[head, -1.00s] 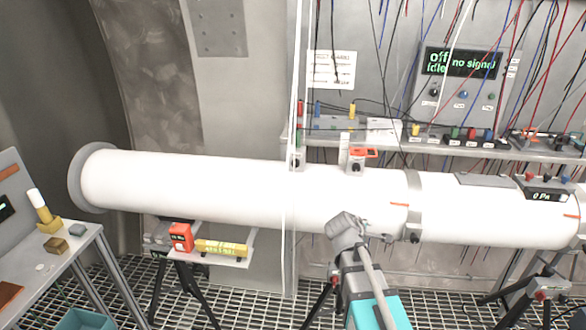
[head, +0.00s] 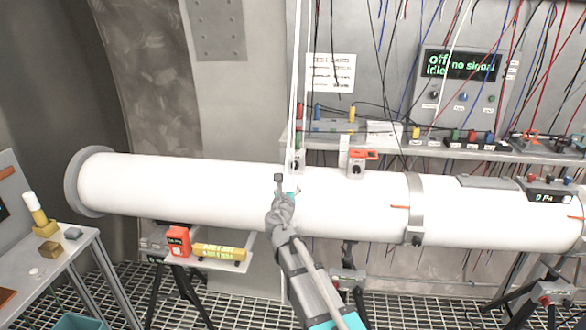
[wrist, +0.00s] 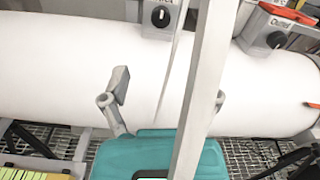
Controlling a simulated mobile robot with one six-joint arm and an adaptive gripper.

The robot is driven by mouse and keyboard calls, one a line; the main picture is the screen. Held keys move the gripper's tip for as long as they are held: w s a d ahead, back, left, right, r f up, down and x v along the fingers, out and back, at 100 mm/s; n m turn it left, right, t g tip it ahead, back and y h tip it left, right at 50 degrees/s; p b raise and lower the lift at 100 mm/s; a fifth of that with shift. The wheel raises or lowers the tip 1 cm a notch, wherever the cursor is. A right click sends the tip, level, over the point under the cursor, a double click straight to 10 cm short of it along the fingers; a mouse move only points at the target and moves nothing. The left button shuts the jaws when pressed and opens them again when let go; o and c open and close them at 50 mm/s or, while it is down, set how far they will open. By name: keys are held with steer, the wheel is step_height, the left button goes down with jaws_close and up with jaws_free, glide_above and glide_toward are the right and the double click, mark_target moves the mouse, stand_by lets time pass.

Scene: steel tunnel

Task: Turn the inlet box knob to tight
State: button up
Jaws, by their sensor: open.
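Two grey boxes with black knobs sit on top of the long white tube (head: 240,195). The left box (head: 297,158) has its knob (wrist: 161,17) facing me at the top of the wrist view; its label is cut off, and I cannot read its setting. The right box (head: 357,167) has an orange part on top and a knob (wrist: 276,40); its label looks like "Outlet". My gripper (head: 287,184) is open and empty in front of the tube, below the left box. In the wrist view its fingers (wrist: 168,95) stand apart, below the left knob.
A pale upright bar (wrist: 203,80) crosses the wrist view close up and partly hides my right finger. Thin white lines (head: 296,70) run upright by the left box. A shelf (head: 450,150) with instruments and hanging cables lies behind. A side table (head: 75,255) stands left.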

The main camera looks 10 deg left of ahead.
mark_target(294, 166)
steer(key=shift+w, duration=0.1)
steer(key=w, duration=1.3)
steer(key=shift+w+d, duration=0.3)
steer(key=shift+w, duration=0.05)
steer(key=c, duration=1)
steer(key=shift+a, duration=0.2)
jaws_close()
steer(key=shift+d, duration=0.15)
